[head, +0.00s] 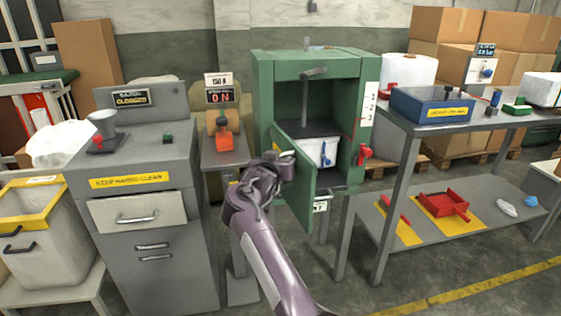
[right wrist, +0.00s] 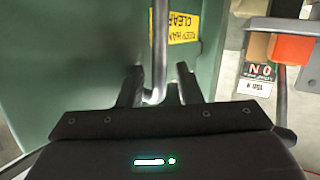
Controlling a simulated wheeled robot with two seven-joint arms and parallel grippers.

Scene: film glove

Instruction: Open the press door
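The green press (head: 320,65) stands in the middle of the head view. Its door (head: 303,190) is swung out from the left side, and the chamber is partly visible with a white bin (head: 320,152) inside. My right gripper (head: 283,162) is at the outer face of the door. In the right wrist view, the gripper's two fingers (right wrist: 159,90) stand apart on either side of the upright metal door handle (right wrist: 160,40), with visible gaps. The green door face (right wrist: 80,60) with a yellow sign (right wrist: 185,22) lies behind. My left gripper is not in view.
A grey cabinet (head: 150,240) stands left of the press, with a narrow stand with an orange button box (head: 224,140) between them. A grey workbench (head: 440,125) with a blue box (head: 430,104) is on the right. Open floor shows in front of the lower shelf.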

